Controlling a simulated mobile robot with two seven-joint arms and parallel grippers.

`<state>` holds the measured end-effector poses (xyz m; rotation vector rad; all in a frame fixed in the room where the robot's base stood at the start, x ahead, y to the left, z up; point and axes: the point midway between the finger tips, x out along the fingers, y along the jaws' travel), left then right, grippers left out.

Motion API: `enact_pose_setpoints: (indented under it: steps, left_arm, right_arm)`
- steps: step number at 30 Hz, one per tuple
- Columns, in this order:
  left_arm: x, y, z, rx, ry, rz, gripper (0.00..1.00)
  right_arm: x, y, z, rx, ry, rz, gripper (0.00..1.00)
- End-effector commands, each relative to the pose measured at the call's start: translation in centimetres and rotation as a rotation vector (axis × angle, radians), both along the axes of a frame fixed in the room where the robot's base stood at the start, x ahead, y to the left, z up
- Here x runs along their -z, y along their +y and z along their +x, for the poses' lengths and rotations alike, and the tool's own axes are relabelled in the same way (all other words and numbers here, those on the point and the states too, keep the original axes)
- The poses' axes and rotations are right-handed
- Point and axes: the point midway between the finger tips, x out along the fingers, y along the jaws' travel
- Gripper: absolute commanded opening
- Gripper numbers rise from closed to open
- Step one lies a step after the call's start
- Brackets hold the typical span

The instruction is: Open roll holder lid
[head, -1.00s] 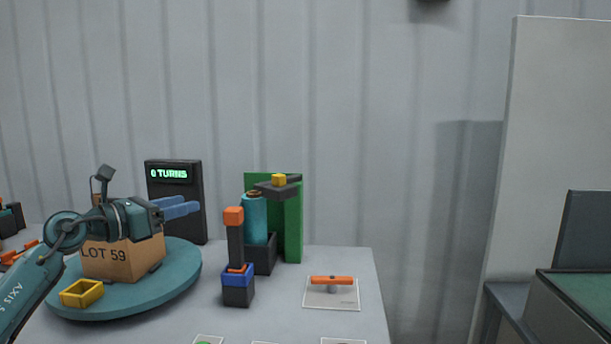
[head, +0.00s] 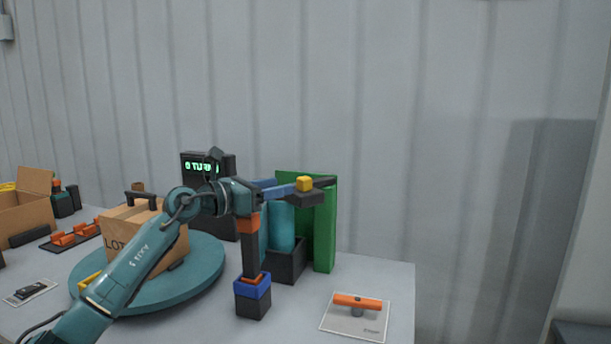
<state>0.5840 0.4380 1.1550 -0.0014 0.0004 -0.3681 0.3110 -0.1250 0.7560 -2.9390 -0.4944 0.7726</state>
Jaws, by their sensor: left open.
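The roll holder has a green back panel (head: 325,230), a dark base box (head: 288,262) and a teal roll (head: 281,228) standing in it. Its dark lid (head: 305,197) lies across the top, with a yellow knob (head: 304,184) on it. My left gripper (head: 272,187) is open, its blue fingers pointing right at lid height, in front of the roll's top and just left of the knob. Whether the fingers touch the lid cannot be told. The fingers hide the top of the roll. My right gripper is not in view.
A teal turntable (head: 205,262) bears a carton (head: 172,243). Behind it is a dark display (head: 222,166). An orange-handled tool (head: 357,303) lies on a card at right.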

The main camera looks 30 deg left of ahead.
Motion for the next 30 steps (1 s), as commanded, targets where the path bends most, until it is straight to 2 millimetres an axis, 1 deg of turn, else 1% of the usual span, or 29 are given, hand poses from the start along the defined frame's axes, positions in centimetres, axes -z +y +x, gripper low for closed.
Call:
enact_pose_setpoints:
  steps: [1,6,12,18,25,30]
  left_arm:
    - [-0.6,-0.5,1.0,0.002,-0.004,-0.004,0.49]
    - [-0.5,-1.7,4.2,0.001,-0.004,-0.005,0.49]
    - [-0.2,-2.6,6.8,0.0,-0.002,-0.003,0.49]
    - [-0.1,-3.0,7.7,0.0,-0.001,0.002,0.49]
    - [0.0,-3.0,7.7,0.0,-0.001,0.002,0.49]
    - [0.0,-3.0,7.7,0.0,-0.001,0.002,0.36]
  right_arm:
    - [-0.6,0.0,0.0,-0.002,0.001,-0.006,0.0]
    - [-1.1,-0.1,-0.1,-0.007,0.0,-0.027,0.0]
    - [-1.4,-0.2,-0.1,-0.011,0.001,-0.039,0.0]
    - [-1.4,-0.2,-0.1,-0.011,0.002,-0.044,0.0]
    - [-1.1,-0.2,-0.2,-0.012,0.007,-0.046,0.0]
    - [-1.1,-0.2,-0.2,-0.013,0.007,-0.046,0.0]
